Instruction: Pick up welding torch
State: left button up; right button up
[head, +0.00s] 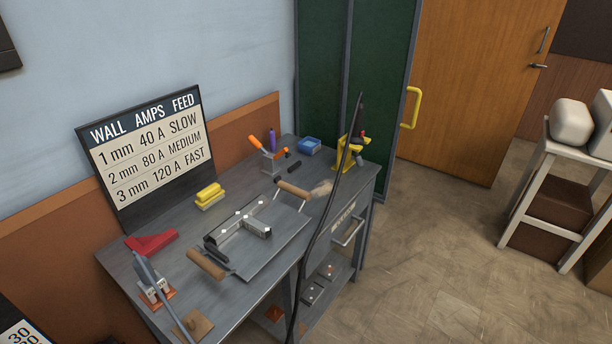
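I cannot tell for certain which thing is the welding torch. A thin dark rod-like shape (354,122) rises at the bench's right end, in front of a yellow stand (350,152). It runs on into a black cable (317,238) that curves down past the bench's front edge. An orange-handled tool (254,142) leans in a grey holder (271,162) at the back of the bench. A long grey tool-like shape (147,271) slants across the near left corner. Neither of my grippers shows in the head view.
On the grey workbench (180,262), a tray (278,250) with wooden handles holds metal tube pieces (240,230). A settings board (147,155) stands behind. Open floor (440,250) lies right.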

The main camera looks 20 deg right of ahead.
aim_at(356, 139)
jog(key=i+l+u, duration=0.1)
jog(key=l, duration=0.3)
jog(key=i+l, duration=0.2)
jog(key=l, duration=0.2)
jog(key=i+l+u, duration=0.15)
jog(key=l, duration=0.25)
jog(key=i+l, duration=0.15)
jog(key=l, duration=0.25)
jog(key=u, duration=0.05)
